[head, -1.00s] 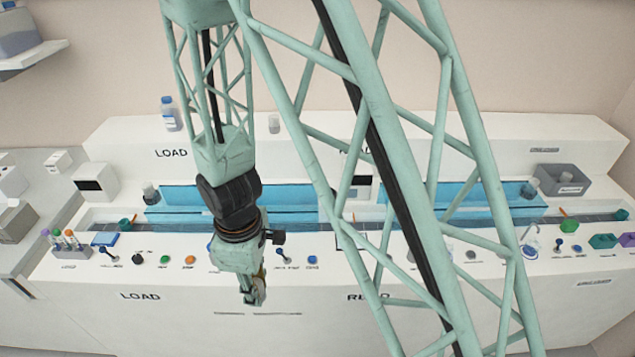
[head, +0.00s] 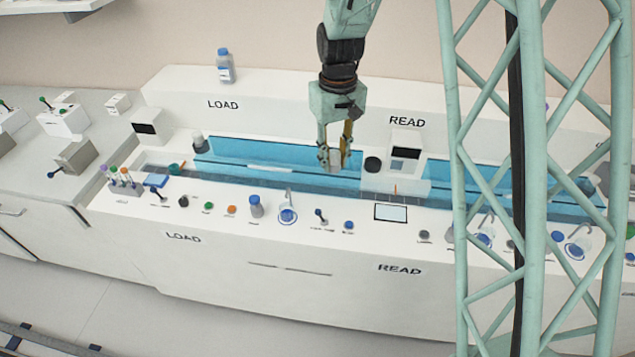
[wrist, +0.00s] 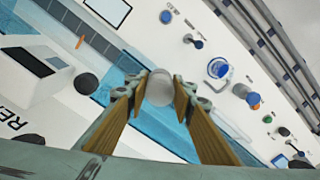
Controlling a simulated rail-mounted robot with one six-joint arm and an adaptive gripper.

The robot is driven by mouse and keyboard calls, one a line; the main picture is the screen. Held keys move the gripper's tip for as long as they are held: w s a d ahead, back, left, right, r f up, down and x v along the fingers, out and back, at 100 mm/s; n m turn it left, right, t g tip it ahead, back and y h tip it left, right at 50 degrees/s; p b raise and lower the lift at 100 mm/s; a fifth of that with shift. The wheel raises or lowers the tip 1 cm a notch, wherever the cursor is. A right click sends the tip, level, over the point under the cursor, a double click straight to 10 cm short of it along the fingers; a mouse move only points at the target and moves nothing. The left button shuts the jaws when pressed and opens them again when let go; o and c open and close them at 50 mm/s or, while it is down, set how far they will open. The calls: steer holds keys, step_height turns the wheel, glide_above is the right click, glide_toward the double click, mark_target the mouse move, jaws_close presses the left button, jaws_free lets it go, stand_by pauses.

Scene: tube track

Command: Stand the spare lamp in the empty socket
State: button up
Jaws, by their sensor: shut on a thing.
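My gripper (head: 334,158) hangs over the blue track, left of the reader block. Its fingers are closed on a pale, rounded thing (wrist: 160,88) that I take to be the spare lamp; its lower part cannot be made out. In the wrist view my gripper (wrist: 158,92) has this thing between both fingertips. A dark round piece (head: 373,164), also in the wrist view (wrist: 87,83), sits at the left of the white reader block (head: 405,150). I cannot tell whether it is the empty socket.
The blue track (head: 270,165) runs along the bench under the gripper. A tube rack (head: 122,185) is at the left. My lattice column blocks the right side.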

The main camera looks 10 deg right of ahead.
steer(key=w+d+r+m, duration=0.3)
steer(key=w+d, duration=0.1)
steer(key=d, duration=0.3)
steer(key=shift+w+r, duration=0.35)
steer(key=shift+w, duration=0.05)
